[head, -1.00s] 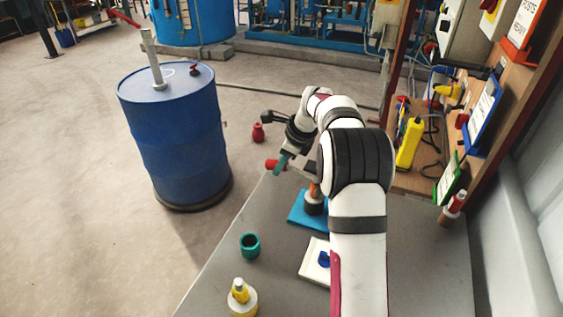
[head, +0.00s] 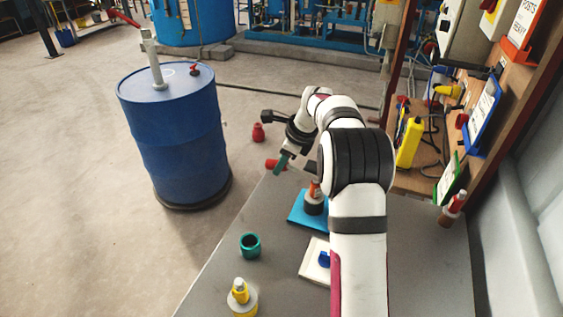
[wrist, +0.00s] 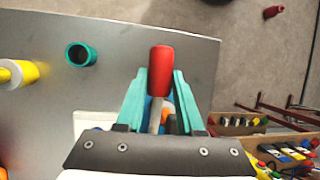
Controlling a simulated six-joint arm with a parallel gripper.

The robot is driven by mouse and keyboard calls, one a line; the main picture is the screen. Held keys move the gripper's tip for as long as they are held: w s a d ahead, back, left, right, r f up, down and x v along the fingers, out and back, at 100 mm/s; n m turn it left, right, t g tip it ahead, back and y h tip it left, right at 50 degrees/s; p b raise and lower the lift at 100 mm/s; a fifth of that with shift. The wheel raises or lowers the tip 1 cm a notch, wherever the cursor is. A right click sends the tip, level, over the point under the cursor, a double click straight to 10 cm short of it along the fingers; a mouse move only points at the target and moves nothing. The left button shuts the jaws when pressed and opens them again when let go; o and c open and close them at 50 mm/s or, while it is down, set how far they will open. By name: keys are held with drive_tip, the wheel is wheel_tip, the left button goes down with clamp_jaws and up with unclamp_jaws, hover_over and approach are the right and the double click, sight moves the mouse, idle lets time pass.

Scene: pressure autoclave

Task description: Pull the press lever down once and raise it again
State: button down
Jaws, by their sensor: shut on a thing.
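The press lever has a red handle (head: 272,164) that sticks out past the far left edge of the bench. It shows in the wrist view as a red grip (wrist: 161,72) on a pale rod. My gripper (head: 281,163) has teal fingers, which sit on either side of the lever and are shut on it. In the wrist view my gripper (wrist: 161,92) has the red grip between its fingertips. My arm hides part of the press.
On the grey bench (head: 215,275) stand a green cup (head: 250,246), a yellow-and-white piece (head: 241,299) and a white plate with a blue knob (head: 324,259). A blue drum (head: 175,140) stands on the floor at left.

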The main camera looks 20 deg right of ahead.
sight(303, 171)
drive_tip(key=shift+s, duration=0.1)
drive_tip(key=shift+s+d+r+y, duration=0.1)
drive_tip(key=shift+r+y, duration=0.2)
drive_tip(key=shift+r, duration=0.25)
drive_tip(key=s+d+r+t+y, duration=0.4)
drive_tip(key=r+t, duration=0.1)
drive_tip(key=r, duration=0.3)
drive_tip(key=s+d+r+m+t+y, duration=0.1)
drive_tip(key=s+d+r+t+y, duration=0.2)
drive_tip(key=s+d+t+y, duration=0.3)
drive_tip(key=shift+s+d+r+m+t, duration=0.4)
drive_tip(key=shift+s+d+t, duration=0.6)
drive_tip(key=shift+s+d, duration=0.75)
drive_tip(key=shift+d, duration=0.1)
drive_tip(key=c, duration=0.5)
unclamp_jaws()
